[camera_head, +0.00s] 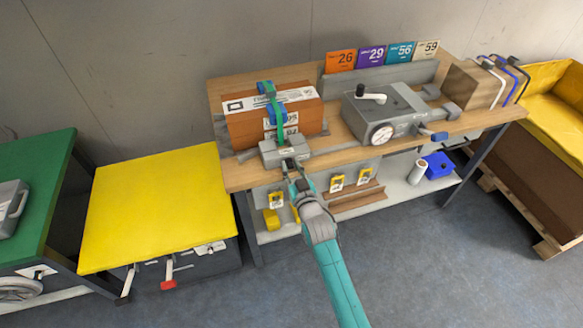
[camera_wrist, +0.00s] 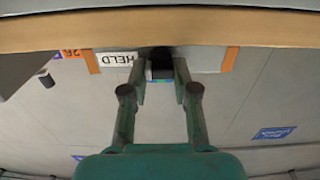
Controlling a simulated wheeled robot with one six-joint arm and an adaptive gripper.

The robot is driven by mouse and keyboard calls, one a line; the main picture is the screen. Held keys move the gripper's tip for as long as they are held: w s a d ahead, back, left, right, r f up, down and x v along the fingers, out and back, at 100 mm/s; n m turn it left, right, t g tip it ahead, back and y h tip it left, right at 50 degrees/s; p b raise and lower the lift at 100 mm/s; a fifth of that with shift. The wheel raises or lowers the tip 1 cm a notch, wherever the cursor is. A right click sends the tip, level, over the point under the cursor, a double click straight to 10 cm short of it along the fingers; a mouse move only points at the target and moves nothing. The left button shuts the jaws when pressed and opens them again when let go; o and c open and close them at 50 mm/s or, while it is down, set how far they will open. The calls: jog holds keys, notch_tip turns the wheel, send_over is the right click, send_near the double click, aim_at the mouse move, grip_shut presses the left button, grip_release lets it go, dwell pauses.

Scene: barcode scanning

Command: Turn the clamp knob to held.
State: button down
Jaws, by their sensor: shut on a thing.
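The clamp (camera_head: 285,151) is a grey block at the front edge of the wooden bench, in front of a brown parcel (camera_head: 250,124) with a green and blue strap over it. In the wrist view, the dark clamp knob (camera_wrist: 161,55) sits between my fingertips. A white HELD label (camera_wrist: 116,59), upside down in this view, is just left of the knob. My gripper (camera_wrist: 160,76) is shut on the knob. In the head view, my gripper (camera_head: 291,168) reaches the clamp's front from below; its fingers hide the knob there, and the knob's exact setting is unclear.
A grey device (camera_head: 388,108) with a dial and levers stands right of the parcel. Number cards (camera_head: 372,55) stand behind it. A yellow-topped table (camera_head: 158,205) is left of the bench. A shelf (camera_head: 400,193) with small items lies under the bench. Floor at front right is clear.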

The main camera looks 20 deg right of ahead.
dwell(0.3)
jog(key=c, duration=1.2)
grip_release()
jog(key=s, duration=1.2)
